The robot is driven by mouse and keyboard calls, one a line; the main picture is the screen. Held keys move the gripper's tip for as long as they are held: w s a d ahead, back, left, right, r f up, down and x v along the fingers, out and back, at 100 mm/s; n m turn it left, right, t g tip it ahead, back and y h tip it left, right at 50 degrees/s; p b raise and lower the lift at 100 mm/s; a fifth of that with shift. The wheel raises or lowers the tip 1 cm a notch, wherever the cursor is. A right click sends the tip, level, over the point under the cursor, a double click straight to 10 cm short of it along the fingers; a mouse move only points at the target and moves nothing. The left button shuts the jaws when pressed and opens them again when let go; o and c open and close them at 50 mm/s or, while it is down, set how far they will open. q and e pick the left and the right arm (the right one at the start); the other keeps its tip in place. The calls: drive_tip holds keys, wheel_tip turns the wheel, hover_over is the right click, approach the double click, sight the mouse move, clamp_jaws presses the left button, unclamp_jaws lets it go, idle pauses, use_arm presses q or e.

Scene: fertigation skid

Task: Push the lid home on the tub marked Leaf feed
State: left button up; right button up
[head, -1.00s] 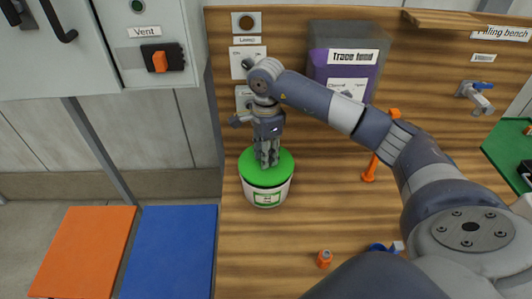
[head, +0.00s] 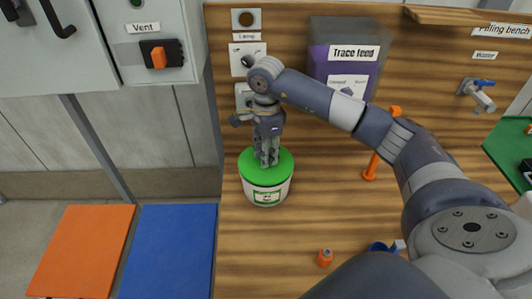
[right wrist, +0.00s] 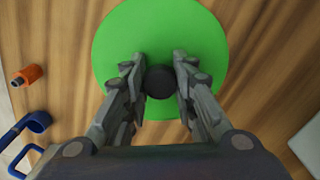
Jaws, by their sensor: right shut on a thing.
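The white tub (head: 265,193) stands on the wooden bench in the head view. Its front label is green and white, with print too small to read surely. The round green lid (head: 284,164) lies on top of the tub and looks about level; I cannot tell if a gap remains under its rim. My right gripper (head: 266,160) points down over the lid, its fingers at the lid's middle. In the right wrist view the fingers (right wrist: 158,75) are shut on the lid's black knob (right wrist: 160,83). My left gripper is not in view.
A purple container marked Trace feed (head: 345,70) stands behind. An orange tool (head: 371,165), an orange fitting (head: 325,257) and a blue part (head: 378,247) lie to the right. Orange (head: 82,250) and blue (head: 168,250) panels are at left. Bench around the tub's front is clear.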

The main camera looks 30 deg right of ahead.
drive_tip(key=shift+f+b, duration=0.6)
drive_tip(key=shift+b, duration=0.15)
idle(0.6)
drive_tip(key=o, duration=0.9)
drive_tip(key=shift+r, duration=0.1)
drive_tip(key=shift+r+p, duration=1.35)
drive_tip(key=shift+r, duration=0.8)
drive_tip(key=shift+o, duration=0.2)
drive_tip(key=o, duration=0.5)
